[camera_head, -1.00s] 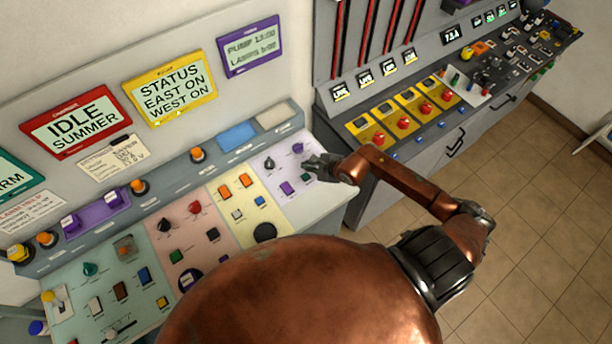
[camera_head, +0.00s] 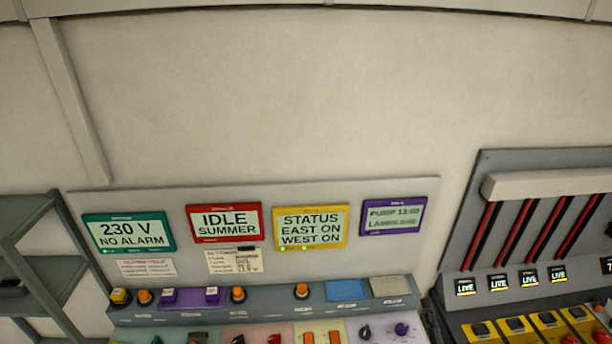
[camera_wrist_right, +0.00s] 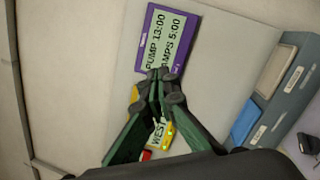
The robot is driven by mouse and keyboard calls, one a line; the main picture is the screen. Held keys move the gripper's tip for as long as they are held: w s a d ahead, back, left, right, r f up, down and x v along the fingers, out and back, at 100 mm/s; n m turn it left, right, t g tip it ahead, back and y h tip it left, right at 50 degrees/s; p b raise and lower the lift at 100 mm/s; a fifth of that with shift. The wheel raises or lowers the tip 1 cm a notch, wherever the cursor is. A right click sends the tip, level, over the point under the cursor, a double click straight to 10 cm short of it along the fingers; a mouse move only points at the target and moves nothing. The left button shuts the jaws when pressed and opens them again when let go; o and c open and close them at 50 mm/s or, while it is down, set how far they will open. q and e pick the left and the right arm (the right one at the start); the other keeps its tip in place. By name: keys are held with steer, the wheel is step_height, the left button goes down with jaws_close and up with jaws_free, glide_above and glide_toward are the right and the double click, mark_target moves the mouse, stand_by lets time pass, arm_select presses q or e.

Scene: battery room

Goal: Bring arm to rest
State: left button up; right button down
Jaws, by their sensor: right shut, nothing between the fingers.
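My right gripper (camera_wrist_right: 160,88) shows in the right wrist view, its fingertips together with nothing between them. The fingers point toward the console's upright panel, just below the purple-framed display (camera_wrist_right: 164,40), and partly cover the yellow-framed display (camera_wrist_right: 168,132). I cannot tell the exact gap to the panel. In the head view I make out no clear part of the right gripper. My left gripper is in neither view now.
The head view shows the panel's green (camera_head: 128,233), red (camera_head: 224,223), yellow (camera_head: 311,228) and purple (camera_head: 393,217) displays. Buttons and knobs line the console's lower edge. A grey cabinet (camera_head: 515,190) with red-black bars stands right; a dark metal rack (camera_head: 25,245) stands left.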

steer(key=s+d+f+m+g+h, duration=0.4)
steer(key=d+f+m, duration=0.1)
steer(key=d+m, duration=0.25)
steer(key=s+d+f+m+g+h, duration=0.35)
steer(key=d+f+m, duration=0.2)
steer(key=m, duration=0.25)
steer(key=s+f+m+g, duration=0.4)
steer(key=s+f+m, duration=0.15)
steer(key=f, duration=0.35)
steer(key=s+a+f+m+g+y, duration=0.3)
steer(key=s+a+f+g+y, duration=0.25)
steer(key=s+a+f, duration=0.55)
steer(key=s+f+g+y+b, duration=0.15)
steer(key=f+b, duration=0.25)
steer(key=f, duration=1.5)
steer(key=s+f+t+b, duration=0.15)
steer(key=f+b, duration=0.25)
steer(key=f, duration=1.6)
steer(key=s+f+n+g+b, duration=0.1)
steer(key=s+f+b, duration=0.5)
steer(key=s+f, duration=1.3)
step_height(320, 180, down, 3)
steer(key=shift+s+g, duration=0.4)
steer(key=shift+g, duration=0.2)
